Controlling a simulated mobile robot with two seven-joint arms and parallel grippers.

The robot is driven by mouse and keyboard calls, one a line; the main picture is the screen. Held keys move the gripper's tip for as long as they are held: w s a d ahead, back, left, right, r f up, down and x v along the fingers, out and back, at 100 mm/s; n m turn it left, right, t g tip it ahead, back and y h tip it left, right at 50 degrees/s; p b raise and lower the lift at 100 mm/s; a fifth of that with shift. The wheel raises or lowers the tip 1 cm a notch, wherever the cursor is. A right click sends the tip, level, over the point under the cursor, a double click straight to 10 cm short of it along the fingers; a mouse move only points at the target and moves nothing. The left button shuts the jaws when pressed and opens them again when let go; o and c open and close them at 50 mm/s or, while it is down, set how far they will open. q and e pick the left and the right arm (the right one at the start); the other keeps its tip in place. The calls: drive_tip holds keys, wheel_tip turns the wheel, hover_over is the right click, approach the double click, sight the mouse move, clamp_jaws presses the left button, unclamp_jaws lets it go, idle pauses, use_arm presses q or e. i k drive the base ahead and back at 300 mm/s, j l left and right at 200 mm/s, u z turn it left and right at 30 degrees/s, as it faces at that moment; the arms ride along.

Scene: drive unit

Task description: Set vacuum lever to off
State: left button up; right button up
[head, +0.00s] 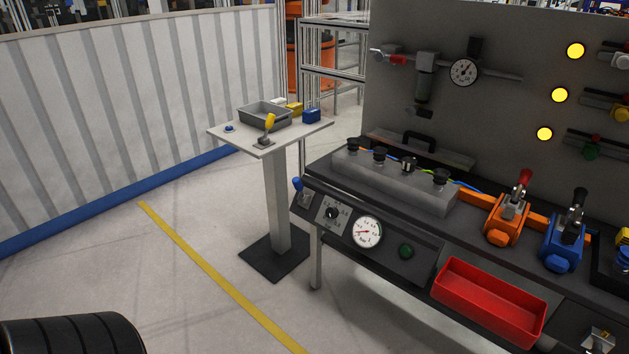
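A small lever with a blue knob (298,184) stands upright at the left end of the bench's front panel, left of a black dial (331,213) and a round white gauge (367,231). Any label on it is too small to read, so I cannot confirm that it is the vacuum lever or which setting it is in. A yellow-handled lever (270,121) stands tilted on the small pedestal table (222,133). Neither of my grippers is in view, and nothing is seen touching these levers.
The bench carries an orange clamp (503,233) with a red handle and a blue clamp (561,249) with a black handle. A red tray (446,289) hangs at its front. A grey back panel (540,100) rises behind. The floor left of the bench is open, with a yellow line (222,281).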

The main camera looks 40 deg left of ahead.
sight(297, 182)
drive_tip(key=i+l+u, duration=0.1)
drive_tip(key=i+l, duration=0.2)
drive_tip(key=i, duration=0.2)
drive_tip(key=i+l+u, duration=0.1)
drive_tip(key=i+l, duration=0.2)
drive_tip(key=i, duration=0.2)
drive_tip(key=u, duration=1.8)
drive_tip(key=l+z, duration=0.1)
drive_tip(key=z, duration=0.3)
drive_tip(key=i+j+z, duration=0.5)
drive_tip(key=j+z, duration=0.2)
drive_tip(key=i+j, duration=0.1)
drive_tip(key=j, duration=0.15)
drive_tip(key=i+j+z, duration=0.15)
drive_tip(key=j, duration=0.15)
drive_tip(key=i+j, duration=0.1)
drive_tip(key=j, duration=0.2)
drive_tip(key=l+z, duration=0.05)
